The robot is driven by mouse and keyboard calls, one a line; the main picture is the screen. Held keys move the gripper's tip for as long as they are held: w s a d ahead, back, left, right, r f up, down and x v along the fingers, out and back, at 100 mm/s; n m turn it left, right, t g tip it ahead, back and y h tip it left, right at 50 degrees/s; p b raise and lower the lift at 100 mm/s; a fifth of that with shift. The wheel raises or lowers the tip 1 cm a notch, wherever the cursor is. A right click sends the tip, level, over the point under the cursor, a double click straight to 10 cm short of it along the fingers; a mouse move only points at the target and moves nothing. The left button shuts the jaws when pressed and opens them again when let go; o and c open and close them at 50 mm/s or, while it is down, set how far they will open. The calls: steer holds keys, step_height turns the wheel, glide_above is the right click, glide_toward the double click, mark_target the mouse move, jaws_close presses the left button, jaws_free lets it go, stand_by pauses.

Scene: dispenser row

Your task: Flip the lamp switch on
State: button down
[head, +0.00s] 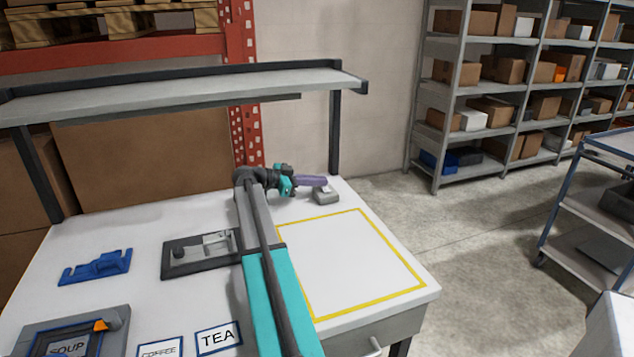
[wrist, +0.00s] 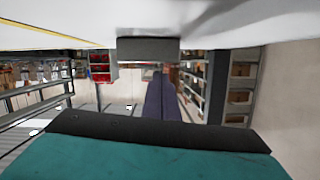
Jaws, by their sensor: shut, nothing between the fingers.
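A small grey box (head: 327,198) sits near the back right corner of the white table, just behind the yellow outline. It looks like the lamp switch, but no lever or on/off position can be made out. It also shows in the wrist view (wrist: 148,50), where the table is at the top. My gripper (head: 325,182) has purple fingers and is shut and empty. In the head view its fingertips overlap the box's upper edge. In the wrist view the closed fingers (wrist: 160,78) point at the box; I cannot tell if they touch it.
A raised grey shelf (head: 190,87) spans the table's back, its right post (head: 335,135) close behind my gripper. A dark-framed fixture (head: 180,270), a blue holder (head: 97,266) and a SOUP dispenser (head: 118,320) stand left of my arm. The yellow-outlined area (head: 365,265) is clear.

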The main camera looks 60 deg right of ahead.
steer(key=shift+w+f+b, duration=0.1)
steer(key=shift+f+b, duration=0.2)
steer(key=shift+r, duration=0.1)
steer(key=shift+w+d+r, duration=0.1)
steer(key=shift+r, duration=0.65)
step_height(320, 180, up, 2)
steer(key=shift+w+d+r, duration=0.1)
steer(key=shift+w, duration=0.05)
steer(key=b+v, duration=0.1)
steer(key=v, duration=0.9)
steer(key=shift+d+b, duration=0.15)
steer(key=shift+b, duration=0.2)
steer(key=shift+w+r, duration=0.1)
